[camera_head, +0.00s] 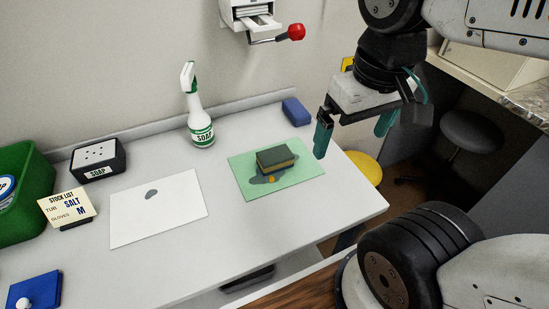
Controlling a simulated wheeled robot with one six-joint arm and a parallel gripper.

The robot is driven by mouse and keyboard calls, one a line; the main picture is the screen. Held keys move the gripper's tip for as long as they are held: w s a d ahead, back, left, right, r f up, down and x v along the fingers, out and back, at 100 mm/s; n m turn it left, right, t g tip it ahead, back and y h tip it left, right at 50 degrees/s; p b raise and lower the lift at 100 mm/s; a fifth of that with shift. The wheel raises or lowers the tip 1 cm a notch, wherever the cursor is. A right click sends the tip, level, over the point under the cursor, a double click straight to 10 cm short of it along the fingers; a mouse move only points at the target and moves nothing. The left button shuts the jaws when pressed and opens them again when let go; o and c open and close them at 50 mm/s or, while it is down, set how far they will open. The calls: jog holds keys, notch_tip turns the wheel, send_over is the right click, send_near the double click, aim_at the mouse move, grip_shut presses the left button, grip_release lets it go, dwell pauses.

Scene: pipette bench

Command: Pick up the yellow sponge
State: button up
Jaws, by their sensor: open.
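A small orange item (271,179) lies just in front of the sponge. A blue block (296,112) and soap spray bottle (200,127) stand behind. A white sheet (158,215) lies left. A yellow stool seat (364,168) is beyond the right edge.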

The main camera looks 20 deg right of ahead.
dwell(0.3)
jog(key=g, duration=0.3)
send_over(275, 154)
jog(key=s, duration=0.3)
notch_tip(275, 154, down, 18)
jog(key=shift+a+f, duration=0.1)
jog(key=shift+a, duration=0.05)
jog(key=shift+w+t, duration=0.6)
jog(key=shift+w, duration=0.6)
jog(key=shift+w+a, duration=0.1)
jog(key=shift+w, duration=0.2)
jog(key=f, duration=0.7)
jog(key=shift+d+f, duration=0.2)
jog(key=shift+f, duration=0.1)
jog(key=c, duration=0.9)
jog(key=shift+o, duration=0.2)
jog(key=shift+r, duration=0.15)
